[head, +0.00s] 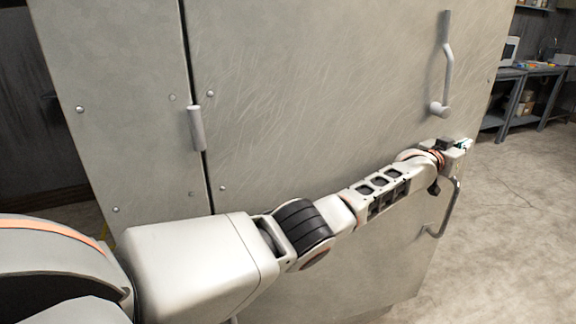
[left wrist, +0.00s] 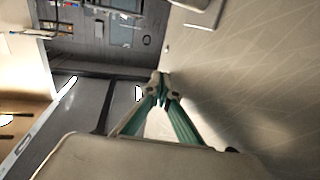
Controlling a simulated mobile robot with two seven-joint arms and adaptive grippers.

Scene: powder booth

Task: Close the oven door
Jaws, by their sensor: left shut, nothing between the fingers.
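The oven door (head: 300,70) is a large scratched grey panel across the middle of the head view. A hinge (head: 196,128) is on its left edge. An upper handle (head: 446,65) and a lower handle (head: 453,210) are near its right edge. I cannot tell how far the door stands from its frame. My left arm reaches across in front of the door. My left gripper (head: 463,145) is near the right edge, between the handles; its green fingers (left wrist: 161,90) are together and empty in the left wrist view. Contact with the door is unclear. My right gripper is not in view.
A grey workbench (head: 511,74) with several items stands at the back right. The concrete floor (head: 510,220) right of the door is clear. A grey panel (head: 110,60) adjoins the door's hinge side, with a dark area further left.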

